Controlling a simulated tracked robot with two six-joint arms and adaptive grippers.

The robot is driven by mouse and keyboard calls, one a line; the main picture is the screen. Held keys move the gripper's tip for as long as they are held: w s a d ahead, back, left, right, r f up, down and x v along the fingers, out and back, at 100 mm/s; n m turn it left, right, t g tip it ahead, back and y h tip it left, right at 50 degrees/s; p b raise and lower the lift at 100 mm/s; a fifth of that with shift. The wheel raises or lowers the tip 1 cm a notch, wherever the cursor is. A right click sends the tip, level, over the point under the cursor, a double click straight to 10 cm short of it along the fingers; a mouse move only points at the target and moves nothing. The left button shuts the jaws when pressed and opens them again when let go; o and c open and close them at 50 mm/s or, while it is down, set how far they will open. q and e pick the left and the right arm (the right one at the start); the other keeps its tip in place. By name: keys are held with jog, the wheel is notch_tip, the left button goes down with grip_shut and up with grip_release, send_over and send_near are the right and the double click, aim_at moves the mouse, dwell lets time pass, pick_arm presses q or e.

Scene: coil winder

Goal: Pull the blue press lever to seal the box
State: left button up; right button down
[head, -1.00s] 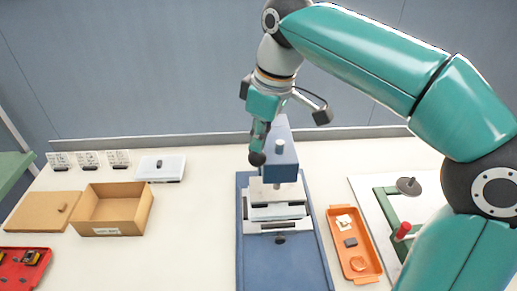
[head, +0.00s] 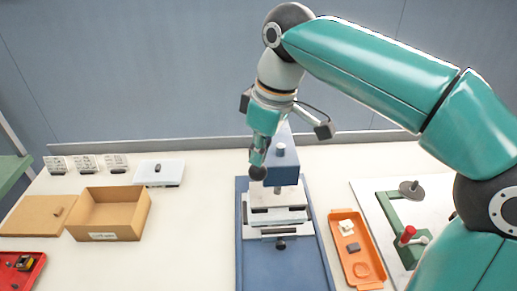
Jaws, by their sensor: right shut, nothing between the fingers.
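The blue press (head: 283,170) stands at the middle of the bench on a long blue base (head: 283,268). A black ball knob (head: 258,173) shows at its left side, apparently the end of the press lever; the rest of the lever is mostly hidden by my gripper. Below the press head, a pale flat box (head: 277,215) sits in the fixture. My right gripper (head: 260,155) comes down from above, shut and empty, right above the knob. I cannot tell whether it touches the knob. My left gripper is not in view.
An orange tray (head: 335,215) with small parts lies right of the press, beside a green fixture with a red knob (head: 408,232). An open cardboard box (head: 102,236), a brown lid (head: 25,216) and a red tray (head: 36,262) are at left. The bench between box and press is clear.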

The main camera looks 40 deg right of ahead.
aim_at(260, 180)
jog(key=shift+f, duration=0.1)
jog(key=shift+s+a+f+b, duration=0.15)
jog(key=shift+s+f+b, duration=0.05)
jog(key=shift+f+b, duration=0.25)
jog(key=shift+s+a+f+b, duration=0.1)
jog(key=shift+s+f+b, duration=0.1)
jog(key=shift+f+b, duration=0.2)
jog(key=shift+s+a+f+b, duration=0.1)
jog(key=shift+s+f+b, duration=0.05)
jog(key=shift+f+b, duration=0.3)
jog(key=shift+s+a+f+b, duration=0.1)
jog(key=shift+s+f+b, duration=0.05)
jog(key=shift+f+b, duration=0.3)
jog(key=shift+s+a+f+b, duration=0.1)
jog(key=shift+s+f+b, duration=0.15)
jog(key=shift+f+b, duration=0.6)
jog(key=shift+f, duration=0.2)
